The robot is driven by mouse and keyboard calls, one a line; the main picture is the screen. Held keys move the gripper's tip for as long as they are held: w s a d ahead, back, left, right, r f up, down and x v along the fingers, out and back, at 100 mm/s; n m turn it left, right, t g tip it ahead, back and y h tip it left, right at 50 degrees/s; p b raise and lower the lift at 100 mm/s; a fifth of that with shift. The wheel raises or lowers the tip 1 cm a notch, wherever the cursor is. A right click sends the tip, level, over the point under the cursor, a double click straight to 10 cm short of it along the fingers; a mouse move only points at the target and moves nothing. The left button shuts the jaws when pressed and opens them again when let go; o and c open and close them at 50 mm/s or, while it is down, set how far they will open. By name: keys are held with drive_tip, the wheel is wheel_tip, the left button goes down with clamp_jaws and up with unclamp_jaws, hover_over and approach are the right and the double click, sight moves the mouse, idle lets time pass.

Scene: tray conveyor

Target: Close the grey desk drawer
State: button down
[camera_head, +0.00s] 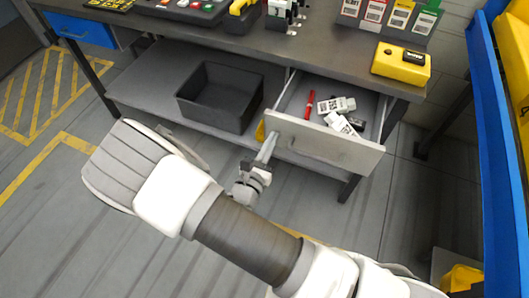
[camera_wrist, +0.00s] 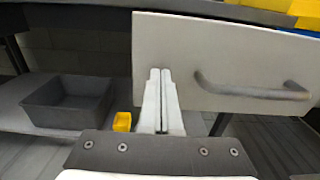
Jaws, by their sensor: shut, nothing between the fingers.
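The grey desk drawer (camera_head: 326,147) is pulled open under the right part of the desk in the head view. A red item and several white items lie inside it. In the wrist view the drawer front (camera_wrist: 225,50) fills the upper right, with its dark bar handle (camera_wrist: 255,92) to the right of my fingers. My gripper (camera_head: 268,143) is shut and empty, in front of the left part of the drawer front. It also shows in the wrist view (camera_wrist: 160,72), fingers together and overlapping the panel's left part. I cannot tell whether the fingertips touch the panel.
A dark open bin (camera_head: 222,128) stands on the lower shelf left of the drawer. A blue drawer (camera_head: 80,30) is at the desk's far left. A yellow box (camera_head: 401,62) sits on the desktop (camera_head: 300,52). A blue upright (camera_head: 490,150) stands at the right.

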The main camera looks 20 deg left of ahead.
approach(294, 104)
drive_tip(key=w+r, duration=0.1)
drive_tip(key=w, duration=0.2)
drive_tip(key=w+r, duration=0.2)
drive_tip(key=w, duration=0.1)
drive_tip(key=w+r, duration=0.1)
drive_tip(key=w, duration=0.2)
drive_tip(key=shift+w+d+r, duration=0.35)
drive_tip(key=shift+w+r, duration=0.2)
drive_tip(key=shift+w, duration=0.15)
drive_tip(key=shift+w+r, duration=0.1)
